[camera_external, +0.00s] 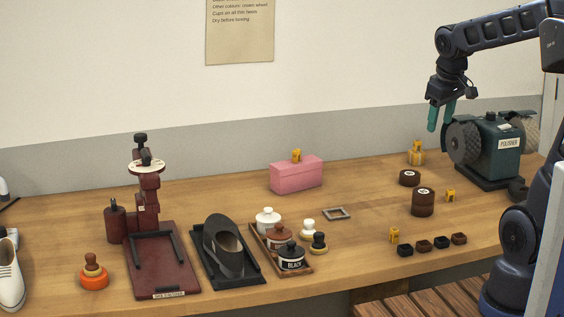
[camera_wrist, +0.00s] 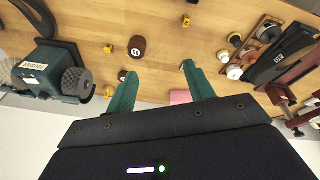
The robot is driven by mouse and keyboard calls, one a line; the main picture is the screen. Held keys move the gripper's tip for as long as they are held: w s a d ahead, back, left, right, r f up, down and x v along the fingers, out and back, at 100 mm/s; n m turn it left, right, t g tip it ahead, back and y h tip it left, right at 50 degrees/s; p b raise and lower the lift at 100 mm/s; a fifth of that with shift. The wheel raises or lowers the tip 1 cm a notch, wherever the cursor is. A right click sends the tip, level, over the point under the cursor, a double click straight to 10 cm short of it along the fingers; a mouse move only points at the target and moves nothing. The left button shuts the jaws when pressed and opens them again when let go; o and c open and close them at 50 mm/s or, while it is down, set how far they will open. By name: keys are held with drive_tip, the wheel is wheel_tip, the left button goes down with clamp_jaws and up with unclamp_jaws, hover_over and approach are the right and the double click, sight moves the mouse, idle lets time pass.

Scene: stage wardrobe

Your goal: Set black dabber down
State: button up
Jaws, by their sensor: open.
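In the wrist view the black dabber (camera_wrist: 234,39) shows small near the pots at upper right. A pot labelled BLACK (camera_external: 291,256) stands in the tray with a brown and a white pot. My gripper (camera_external: 440,127) is open and empty, high by the green polisher, well away from the black dabber. Its two green fingers are apart in the wrist view (camera_wrist: 158,70).
The polisher (camera_external: 500,143) stands close to my gripper at right. Round brown tins (camera_external: 423,202) and several small dark blocks (camera_external: 423,245) are at right. A pink box (camera_external: 296,174) and a flat frame (camera_external: 336,213) lie mid-bench. A black shoe (camera_external: 222,245) is left of the tray.

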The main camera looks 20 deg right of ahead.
drive_tip(key=s+d+r+m+t, duration=0.1)
drive_tip(key=s+d+m, duration=0.3)
drive_tip(key=s+d, duration=0.4)
drive_tip(key=shift+s+r+m+t, duration=0.25)
drive_tip(key=shift+s+m+t, duration=0.15)
drive_tip(key=shift+s, duration=0.35)
idle(0.5)
